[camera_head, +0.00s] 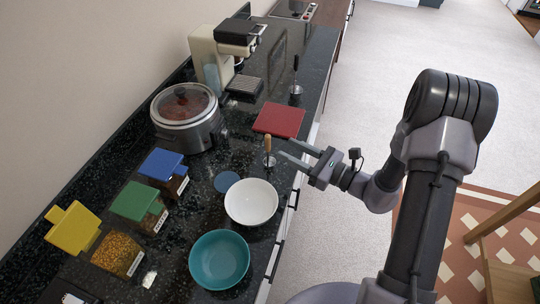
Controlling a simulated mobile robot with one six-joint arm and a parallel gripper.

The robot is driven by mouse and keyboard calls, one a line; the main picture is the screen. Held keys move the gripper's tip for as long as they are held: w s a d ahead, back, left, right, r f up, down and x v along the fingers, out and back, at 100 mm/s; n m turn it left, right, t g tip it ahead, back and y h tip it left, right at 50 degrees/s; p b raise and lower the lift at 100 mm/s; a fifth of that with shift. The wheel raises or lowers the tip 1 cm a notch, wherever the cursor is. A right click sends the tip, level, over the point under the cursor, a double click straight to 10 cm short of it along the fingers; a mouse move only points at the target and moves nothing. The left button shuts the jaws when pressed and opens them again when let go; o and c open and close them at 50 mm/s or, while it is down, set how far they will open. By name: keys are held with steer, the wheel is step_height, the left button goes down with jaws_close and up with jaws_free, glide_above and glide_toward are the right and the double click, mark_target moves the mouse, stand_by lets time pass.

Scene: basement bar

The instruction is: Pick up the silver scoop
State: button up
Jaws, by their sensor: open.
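No scoop shape is clear in the head view. A small pale, shiny piece (149,278) lies on the dark counter by the yellow-lidded container; it is too small to tell whether it is the silver scoop. A wooden-handled tool (268,146) with a silvery lower end stands upright between the red board and the white bowl. My gripper (283,147) reaches in from the right over the counter's front edge. Its two fingers are apart and empty, pointing left, with the tips just right of the wooden-handled tool. I cannot tell whether they touch it.
A white bowl (251,202), teal bowl (219,259) and blue disc (226,181) lie nearer. Lidded containers (140,202) line the left. A slow cooker (187,118), coffee machine (220,55), red board (279,120) and black-handled tool (296,77) stand farther back.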

mark_target(269, 150)
steer(key=b+x, duration=0.1)
steer(key=x, duration=1)
steer(key=shift+w, duration=0.25)
jaws_close()
